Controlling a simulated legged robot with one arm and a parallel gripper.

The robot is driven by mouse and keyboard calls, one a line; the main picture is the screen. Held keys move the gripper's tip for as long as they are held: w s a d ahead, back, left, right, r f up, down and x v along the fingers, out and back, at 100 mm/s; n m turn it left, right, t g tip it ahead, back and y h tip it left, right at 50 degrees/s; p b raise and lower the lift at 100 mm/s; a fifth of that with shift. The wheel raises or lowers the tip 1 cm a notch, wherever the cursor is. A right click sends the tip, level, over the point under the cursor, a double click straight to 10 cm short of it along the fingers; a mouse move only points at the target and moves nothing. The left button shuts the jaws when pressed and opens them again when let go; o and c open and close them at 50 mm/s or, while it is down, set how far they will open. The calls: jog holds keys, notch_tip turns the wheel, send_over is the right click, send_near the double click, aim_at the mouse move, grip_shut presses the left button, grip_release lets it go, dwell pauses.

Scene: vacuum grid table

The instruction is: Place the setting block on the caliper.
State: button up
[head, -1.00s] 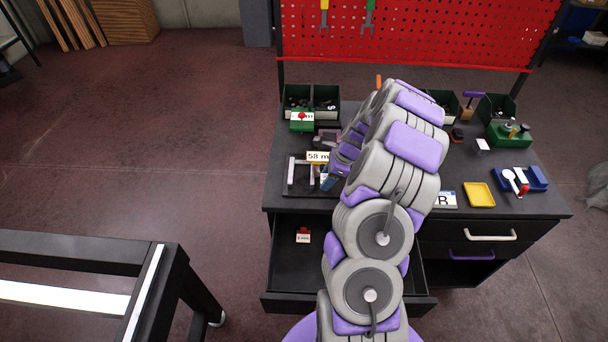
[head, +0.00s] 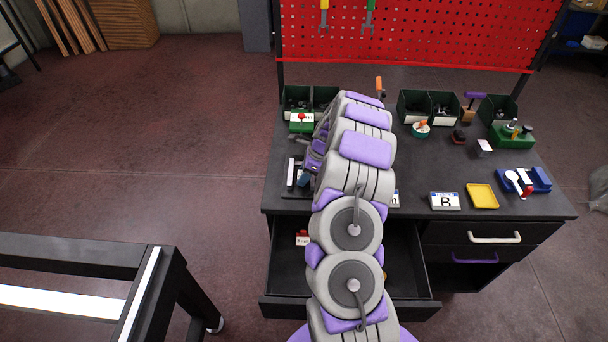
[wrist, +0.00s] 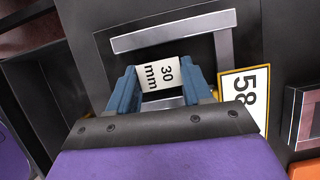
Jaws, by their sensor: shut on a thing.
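The caliper, a grey metal frame with a long bar and jaws, lies on a dark base at the table's left; it shows in the wrist view (wrist: 170,32) and partly in the head view (head: 291,172). My gripper (wrist: 158,68), with blue fingers, is shut on the setting block (wrist: 158,75), which has a white face marked "30 mm". The block appears over the opening of the caliper frame, near its jaws. I cannot tell whether it touches. In the head view my arm hides most of the gripper and the block.
A white card marked "58" (wrist: 244,92) stands right of the caliper. An open drawer (head: 285,265) below holds a small red-topped block (head: 302,238). A yellow tray (head: 482,196), a "B" card (head: 445,201) and a blue tray (head: 540,180) are at the right.

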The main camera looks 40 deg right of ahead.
jog(key=o, duration=1.3)
jog(key=shift+r, duration=0.15)
jog(key=p+v, duration=0.3)
jog(key=v, duration=0.9)
jog(key=s+a+r+n+g, duration=0.1)
jog(key=s+a+r+n, duration=0.35)
jog(key=a, duration=0.45)
jog(key=s+a+r+n+g, duration=0.1)
jog(key=s+a+r+n, duration=0.2)
jog(key=a+r+n, duration=0.35)
jog(key=s+a+r+n+g, duration=0.1)
jog(key=s+a+r+n, duration=0.25)
jog(key=a, duration=0.65)
jog(key=s+a+n+h, duration=0.1)
jog(key=s+a+n, duration=0.1)
jog(key=s, duration=0.7)
jog(key=s+a+n+g+h, duration=0.1)
jog(key=s+a+n, duration=0.1)
jog(key=s+n, duration=0.3)
jog(key=s+a+n+h, duration=0.1)
jog(key=s+n, duration=0.3)
jog(key=s, duration=0.8)
jog(key=shift+s+a+r+n+g+h, duration=0.3)
jog(key=shift+s+a+g, duration=0.1)
jog(key=shift+a, duration=0.2)
